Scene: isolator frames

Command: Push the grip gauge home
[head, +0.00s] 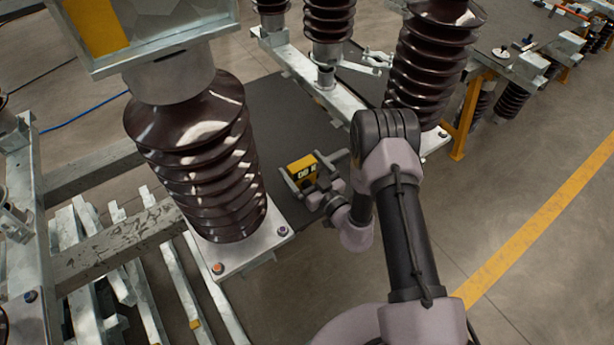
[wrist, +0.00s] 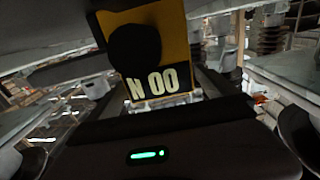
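The grip gauge (head: 303,170) is a small yellow block with a dark display panel over the dark grey mat, between the two brown insulators. My gripper (head: 314,171) is at it, with its grey fingers spread on either side. The left finger looks close to the gauge; a gap shows on the right. Contact on the left cannot be told. In the wrist view the gauge (wrist: 176,50) stands just ahead, showing "N 00" on its dark panel and a black round shape in front of its yellow face.
A large ribbed brown insulator (head: 200,160) on a bolted metal plate stands close on the left. Another insulator (head: 428,60) stands behind on the right. The dark mat (head: 275,105) is clear behind the gauge. Open floor (head: 530,170) lies to the right.

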